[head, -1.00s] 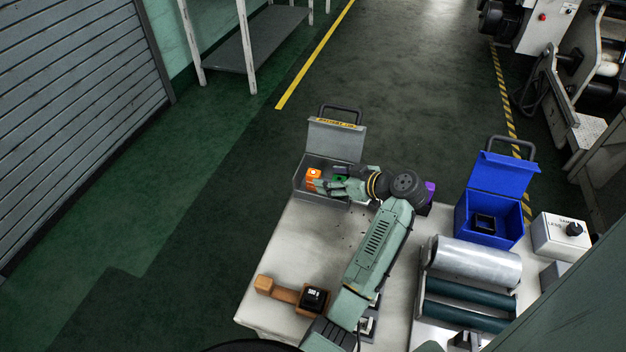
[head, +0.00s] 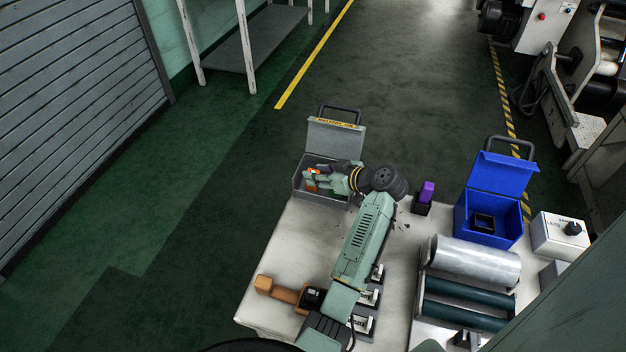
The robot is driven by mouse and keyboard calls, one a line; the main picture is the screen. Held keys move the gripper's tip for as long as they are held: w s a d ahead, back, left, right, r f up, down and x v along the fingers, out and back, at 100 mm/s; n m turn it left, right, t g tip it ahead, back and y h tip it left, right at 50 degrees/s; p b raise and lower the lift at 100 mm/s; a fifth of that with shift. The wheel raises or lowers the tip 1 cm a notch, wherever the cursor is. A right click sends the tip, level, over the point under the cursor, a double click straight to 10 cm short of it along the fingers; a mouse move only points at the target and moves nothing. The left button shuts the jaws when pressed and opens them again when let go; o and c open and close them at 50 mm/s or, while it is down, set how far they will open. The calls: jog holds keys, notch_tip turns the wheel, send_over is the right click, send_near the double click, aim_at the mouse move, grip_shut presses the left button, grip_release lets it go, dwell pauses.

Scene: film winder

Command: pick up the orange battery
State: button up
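The orange battery (head: 311,171) is inside the grey open box at the far left corner of the table, mostly covered by my gripper. My gripper (head: 314,180) reaches into the box from the right. Its fingertips are at the battery, with orange showing beside and between them. The frame is too small to tell whether the fingers press on the battery or only stand around it. The grey box (head: 299,190) has its lid raised at the back.
A purple block (head: 427,191) sits in a dark holder right of my arm. A blue open box (head: 487,238), a white control box (head: 559,236) and a metal roller (head: 475,260) stand to the right. A brown-handled tool (head: 279,290) lies at the front left.

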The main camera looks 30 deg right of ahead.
grip_shut()
dwell(0.3)
